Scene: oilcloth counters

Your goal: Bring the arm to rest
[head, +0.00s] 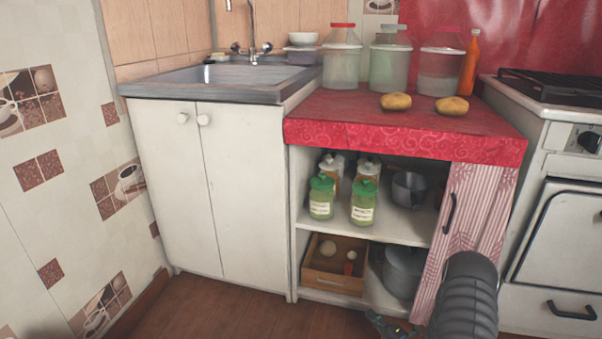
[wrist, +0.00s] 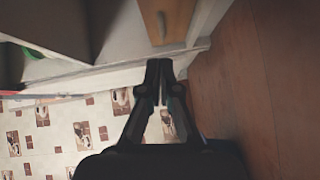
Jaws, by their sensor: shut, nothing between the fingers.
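My gripper (wrist: 159,66) is shut and empty in the wrist view, its two dark fingertips close together. Part of it also shows at the bottom edge of the head view (head: 392,328), low in front of the open cupboard. My grey arm (head: 466,295) rises at the bottom right of the head view, in front of the striped curtain (head: 468,225). In the wrist view a wooden box (wrist: 162,20) lies beyond the fingertips, apart from them as far as I can tell.
The open cupboard holds green-capped jars (head: 321,198), a pot (head: 409,188), a wooden crate (head: 333,279) and a larger pot (head: 403,270). Above, two potatoes (head: 396,101) and several large jars stand on the red oilcloth counter (head: 350,112). The stove (head: 560,190) stands right. Floor (head: 215,308) is clear left.

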